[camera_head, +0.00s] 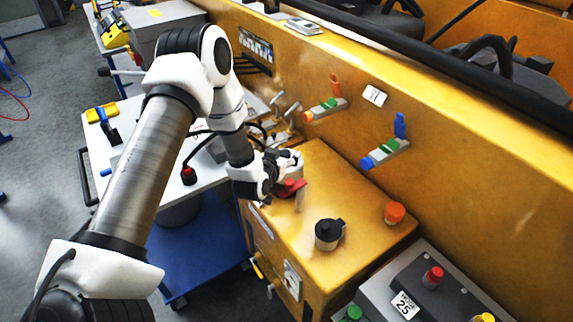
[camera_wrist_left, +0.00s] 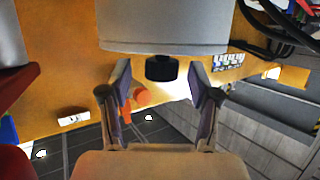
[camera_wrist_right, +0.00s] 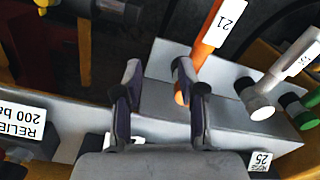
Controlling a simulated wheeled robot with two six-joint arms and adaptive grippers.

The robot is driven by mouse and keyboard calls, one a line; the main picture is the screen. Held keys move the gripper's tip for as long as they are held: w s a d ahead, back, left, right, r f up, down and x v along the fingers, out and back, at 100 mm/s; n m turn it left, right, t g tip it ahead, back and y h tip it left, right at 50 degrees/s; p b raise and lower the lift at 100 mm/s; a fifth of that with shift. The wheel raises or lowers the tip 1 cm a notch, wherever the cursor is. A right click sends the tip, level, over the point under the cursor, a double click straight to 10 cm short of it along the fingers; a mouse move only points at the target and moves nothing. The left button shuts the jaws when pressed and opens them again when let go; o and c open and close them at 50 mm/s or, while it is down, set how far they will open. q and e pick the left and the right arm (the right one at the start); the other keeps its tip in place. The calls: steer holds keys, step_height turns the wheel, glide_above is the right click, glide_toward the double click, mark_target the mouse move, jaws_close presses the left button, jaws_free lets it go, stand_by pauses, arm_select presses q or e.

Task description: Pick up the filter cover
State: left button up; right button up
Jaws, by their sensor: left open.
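A pale grey, round-sided body with a dark knob, likely the filter cover (camera_wrist_left: 160,35), fills the top middle of the left wrist view. Its dark knob (camera_wrist_left: 161,68) lies between the fingertips in that picture. My left gripper (camera_wrist_left: 160,75) is open, with a finger on each side of the knob and nothing gripped. In the head view my left gripper (camera_head: 287,168) is low over the yellow cabinet, and the arm and hand hide most of what is there. My right gripper (camera_wrist_right: 158,70) is open and empty in the right wrist view, outside the head view.
A black fitting (camera_head: 328,234) and an orange cap (camera_head: 394,213) stand on the yellow cabinet (camera_head: 355,190). A red part (camera_head: 291,187) is close to the left hand. An orange handle labelled 21 (camera_wrist_right: 207,45) is close to the right gripper's finger.

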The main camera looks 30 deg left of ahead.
arm_select(q)
steer(key=shift+x, duration=0.85)
steer(key=shift+s, duration=0.2)
steer(key=shift+s+a+r, duration=0.1)
steer(key=shift+s, duration=0.05)
steer(key=shift+c, duration=1.1)
steer(key=c, duration=0.5)
jaws_close()
